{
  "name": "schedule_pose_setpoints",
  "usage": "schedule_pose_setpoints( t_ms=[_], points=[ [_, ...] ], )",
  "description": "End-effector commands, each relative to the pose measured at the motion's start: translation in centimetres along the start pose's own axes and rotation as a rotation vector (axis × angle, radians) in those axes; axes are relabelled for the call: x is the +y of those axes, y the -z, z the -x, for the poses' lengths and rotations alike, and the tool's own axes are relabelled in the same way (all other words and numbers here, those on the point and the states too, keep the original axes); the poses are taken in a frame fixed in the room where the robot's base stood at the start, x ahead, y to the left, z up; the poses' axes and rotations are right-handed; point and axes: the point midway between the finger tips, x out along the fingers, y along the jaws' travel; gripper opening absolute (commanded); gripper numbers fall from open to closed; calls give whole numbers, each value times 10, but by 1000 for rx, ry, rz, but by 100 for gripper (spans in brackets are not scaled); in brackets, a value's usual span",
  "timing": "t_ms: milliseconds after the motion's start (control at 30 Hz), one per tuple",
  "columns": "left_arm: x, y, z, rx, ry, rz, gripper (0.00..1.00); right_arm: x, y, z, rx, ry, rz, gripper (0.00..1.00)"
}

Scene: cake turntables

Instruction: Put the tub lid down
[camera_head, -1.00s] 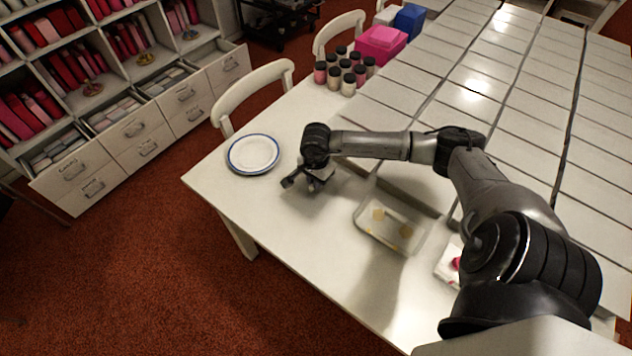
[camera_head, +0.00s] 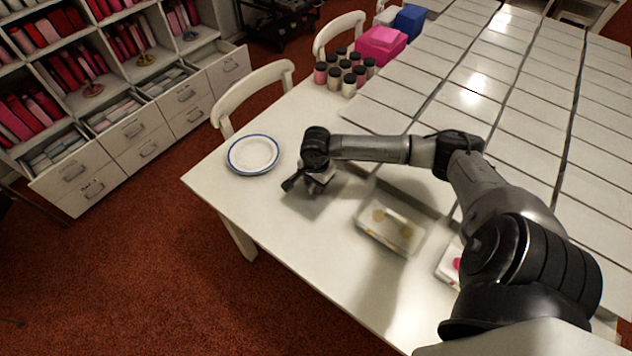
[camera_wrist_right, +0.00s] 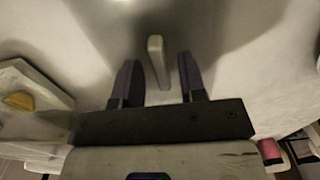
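The clear tub (camera_head: 365,232) with yellowish pieces stands on the table in the head view; a pale bar shows across it. My right gripper (camera_head: 300,184) is low over the table between the plate and the tub. In the right wrist view, my right gripper (camera_wrist_right: 158,72) has its fingers apart. A pale upright bar, seemingly the lid handle (camera_wrist_right: 156,58), stands between them with a gap on each side. The lid's sheet is hard to tell from the table. The tub's near corner shows at left in that view (camera_wrist_right: 48,88). My left gripper is not in view.
A blue-rimmed plate (camera_head: 252,154) lies near the table's left corner. Another small tub (camera_head: 447,262) with something pink is partly behind my right arm. Several jars (camera_head: 349,84) and a pink box (camera_head: 381,43) stand at the back. The table's front strip is clear.

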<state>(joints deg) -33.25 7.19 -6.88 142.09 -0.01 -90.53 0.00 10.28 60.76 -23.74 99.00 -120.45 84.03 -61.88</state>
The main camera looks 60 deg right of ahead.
Motion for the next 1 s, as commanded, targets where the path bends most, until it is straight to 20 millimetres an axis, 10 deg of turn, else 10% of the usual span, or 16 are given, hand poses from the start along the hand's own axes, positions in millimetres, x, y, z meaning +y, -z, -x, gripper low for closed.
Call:
schedule_pose_setpoints(
  t_ms=[600, 1000],
  points=[
    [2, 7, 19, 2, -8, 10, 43, 0, 0, 97, 1, 2, 1, 38],
    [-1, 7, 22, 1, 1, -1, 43, 0, 0, 122, 0, 0, 0, 38]
  ],
)
